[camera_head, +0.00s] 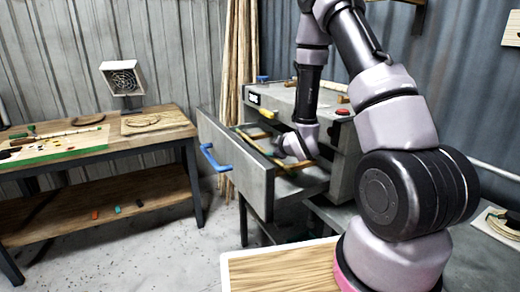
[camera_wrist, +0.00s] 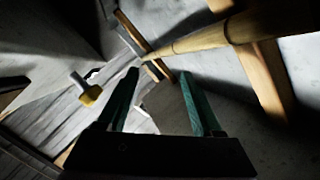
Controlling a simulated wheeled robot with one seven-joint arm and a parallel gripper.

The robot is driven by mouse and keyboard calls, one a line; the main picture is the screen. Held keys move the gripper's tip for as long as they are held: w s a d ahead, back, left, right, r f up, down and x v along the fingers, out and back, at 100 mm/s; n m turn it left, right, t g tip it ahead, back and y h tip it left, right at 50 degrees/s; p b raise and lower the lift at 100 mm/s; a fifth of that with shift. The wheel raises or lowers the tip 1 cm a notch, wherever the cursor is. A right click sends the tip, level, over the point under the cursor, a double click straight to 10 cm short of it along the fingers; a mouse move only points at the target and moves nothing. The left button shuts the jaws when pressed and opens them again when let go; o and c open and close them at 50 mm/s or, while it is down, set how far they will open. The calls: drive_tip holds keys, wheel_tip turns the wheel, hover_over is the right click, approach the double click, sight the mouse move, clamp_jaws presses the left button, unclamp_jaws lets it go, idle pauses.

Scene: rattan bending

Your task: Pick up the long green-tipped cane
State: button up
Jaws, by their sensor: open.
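A long tan cane (camera_wrist: 215,36) runs diagonally across the upper wrist view, over wooden crosspieces. I see no green tip on it, so I cannot tell whether it is the green-tipped one. In the head view a thin tan cane (camera_head: 251,144) shows inside the opened grey metal box (camera_head: 262,185). My gripper (camera_wrist: 159,75) is open, its two dark green fingers apart with nothing between them. The cane lies beyond the fingertips, and I cannot tell the exact gap. In the head view my gripper (camera_head: 289,160) is inside the box, its fingers partly hidden.
The box's front panel, with a blue handle (camera_head: 213,157), stands out toward the left. Tall canes (camera_head: 238,60) lean on the wall behind. A workbench (camera_head: 150,126) stands left; a wooden top (camera_head: 280,270) is in front.

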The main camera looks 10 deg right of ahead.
sight(261, 149)
drive_tip(key=x, duration=1)
drive_tip(key=shift+w+a, duration=0.25)
drive_tip(key=shift+a, duration=0.15)
clamp_jaws()
